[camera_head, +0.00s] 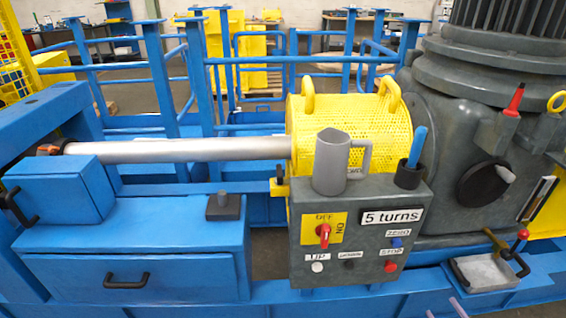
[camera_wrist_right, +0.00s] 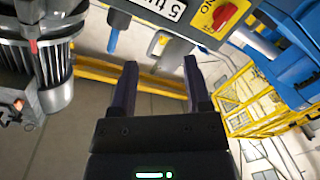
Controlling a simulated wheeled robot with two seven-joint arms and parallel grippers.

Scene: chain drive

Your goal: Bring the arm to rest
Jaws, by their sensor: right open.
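My right gripper (camera_wrist_right: 160,65) is open, with its two dark fingers apart and nothing between them. In the head view only what look like its fingertips (camera_head: 445,311) show at the bottom edge, in front of the blue frame; the rest is out of the picture. My left gripper is in neither view. The grey control box (camera_head: 350,275) stands behind the right gripper, apart from it, with a red switch (camera_head: 323,232), a "5 turns" display (camera_head: 391,217) and several buttons. In the wrist view the box (camera_wrist_right: 205,30) appears upside down beyond the fingers.
A grey mug (camera_head: 329,165) and a dark cup (camera_head: 409,177) with a blue-handled tool (camera_head: 418,146) stand on the box. A metal tray (camera_head: 485,273) is at the right. The large motor (camera_head: 455,110), yellow guard (camera_head: 310,125) and blue drawer (camera_head: 130,270) are obstacles.

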